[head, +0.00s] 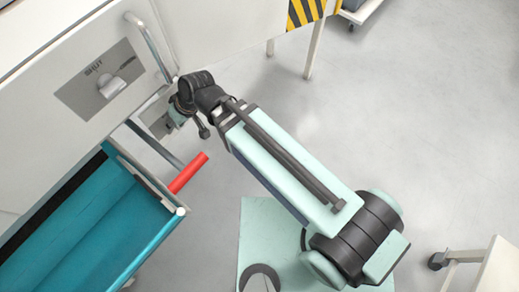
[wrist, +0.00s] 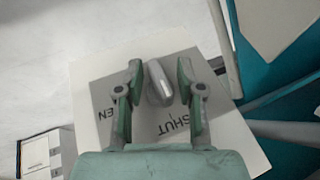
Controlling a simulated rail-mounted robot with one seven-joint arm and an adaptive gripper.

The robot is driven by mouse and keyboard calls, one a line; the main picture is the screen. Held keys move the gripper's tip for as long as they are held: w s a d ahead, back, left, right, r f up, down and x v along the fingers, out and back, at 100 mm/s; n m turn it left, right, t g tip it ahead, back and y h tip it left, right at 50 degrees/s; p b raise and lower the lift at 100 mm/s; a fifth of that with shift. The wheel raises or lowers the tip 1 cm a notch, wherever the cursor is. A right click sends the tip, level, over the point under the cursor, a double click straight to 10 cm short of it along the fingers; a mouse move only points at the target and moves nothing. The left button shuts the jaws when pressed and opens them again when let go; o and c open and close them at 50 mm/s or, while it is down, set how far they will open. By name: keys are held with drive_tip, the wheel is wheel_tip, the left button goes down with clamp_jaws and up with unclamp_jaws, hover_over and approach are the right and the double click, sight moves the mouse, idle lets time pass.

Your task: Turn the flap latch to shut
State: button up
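The flap latch is a pale, rounded knob (head: 110,88) on a grey plate (head: 76,100) marked SHUT, on the white cabinet front in the head view. In the wrist view the latch knob (wrist: 158,84) shows between my fingers, on the plate (wrist: 90,85) with SHUT on one side and a partly hidden word ending in EN on the other. My gripper (wrist: 159,80) is open, one finger either side of the knob in the picture, with no contact visible. In the head view my gripper (head: 177,116) is right of the plate, its fingers mostly hidden. I cannot tell the exact gap or which label the knob points to.
A metal handle bar (head: 148,46) stands out above the plate. A white trolley (head: 478,270) stands at lower right. The grey floor to the right is mostly clear.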

drive_tip(key=g+y+b, duration=0.2)
drive_tip(key=m+g, duration=0.1)
drive_tip(key=shift+w+f+y+b, duration=0.15)
drive_tip(key=shift+f+y+b, duration=0.1)
drive_tip(key=shift+y+b, duration=0.15)
drive_tip(key=m+g+y+b, duration=0.1)
drive_tip(key=g+y+b, duration=0.1)
drive_tip(key=shift+g+y, duration=0.3)
drive_tip(key=shift+g, duration=0.1)
drive_tip(key=m+g+y+b, duration=0.1)
drive_tip(key=g+y, duration=0.1)
drive_tip(key=y, duration=0.1)
drive_tip(key=shift+m+y, duration=0.3)
drive_tip(key=f+v, duration=0.1)
drive_tip(key=v, duration=1.6)
drive_tip(key=s+d+f+m+t+h+p, duration=0.1)
drive_tip(key=s+d+f+m+h+p, duration=0.1)
drive_tip(key=f, duration=0.4)
drive_tip(key=s+d+f+m+t+h+p, duration=0.1)
drive_tip(key=s+d+f+m+h+p, duration=0.1)
drive_tip(key=d+f, duration=0.3)
drive_tip(key=s+d+f+m+h+p, duration=0.1)
drive_tip(key=s+d+f+h+p, duration=0.1)
drive_tip(key=f, duration=0.7)
drive_tip(key=shift+s+d+f+m+t+h, duration=0.25)
drive_tip(key=shift+s+d+m+t+h, duration=0.25)
drive_tip(key=shift+d+h, duration=0.55)
drive_tip(key=shift+d, duration=0.1)
